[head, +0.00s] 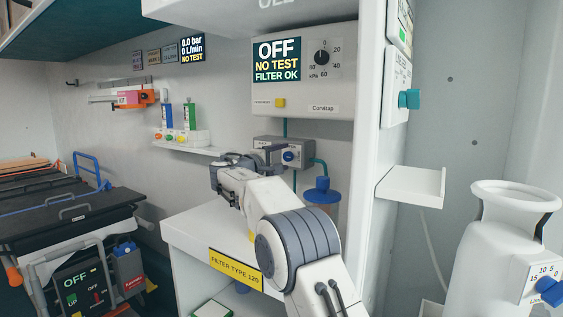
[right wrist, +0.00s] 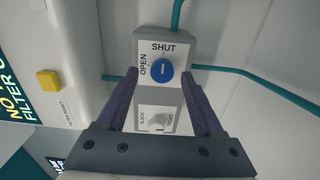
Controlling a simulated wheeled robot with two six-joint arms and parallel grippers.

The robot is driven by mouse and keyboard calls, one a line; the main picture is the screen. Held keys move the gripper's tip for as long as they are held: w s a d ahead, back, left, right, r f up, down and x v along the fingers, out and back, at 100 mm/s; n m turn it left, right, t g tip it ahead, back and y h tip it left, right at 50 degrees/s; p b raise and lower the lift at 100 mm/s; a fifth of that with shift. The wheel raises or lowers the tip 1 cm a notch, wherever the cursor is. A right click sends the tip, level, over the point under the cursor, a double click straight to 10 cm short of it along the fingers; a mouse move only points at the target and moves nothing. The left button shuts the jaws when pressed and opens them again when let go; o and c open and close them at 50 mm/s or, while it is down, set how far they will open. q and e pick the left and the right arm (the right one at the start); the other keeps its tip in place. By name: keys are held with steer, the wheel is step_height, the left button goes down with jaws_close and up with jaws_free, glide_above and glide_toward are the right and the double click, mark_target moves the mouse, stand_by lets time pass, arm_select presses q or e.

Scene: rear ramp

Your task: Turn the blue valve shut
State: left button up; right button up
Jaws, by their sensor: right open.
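The blue valve (head: 288,156) is a round knob on a small grey box (head: 304,154) under the white wall unit. My right gripper (head: 274,152) is at the box. In the right wrist view, my right gripper (right wrist: 161,80) is open, with one dark finger on each side of the knob; I cannot tell whether they touch it. My left gripper is not in view.
A white knob (right wrist: 157,121) marked SLACK and TIGHT sits below the valve. Teal tubes (right wrist: 240,73) leave the box. A wall unit (head: 306,72) with a yellow button hangs above. A white panel edge (head: 362,130) stands close at right, and a blue-topped canister (head: 322,190) below.

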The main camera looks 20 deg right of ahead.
steer(key=v, duration=0.9)
steer(key=shift+b, duration=0.4)
steer(key=shift+w, duration=0.1)
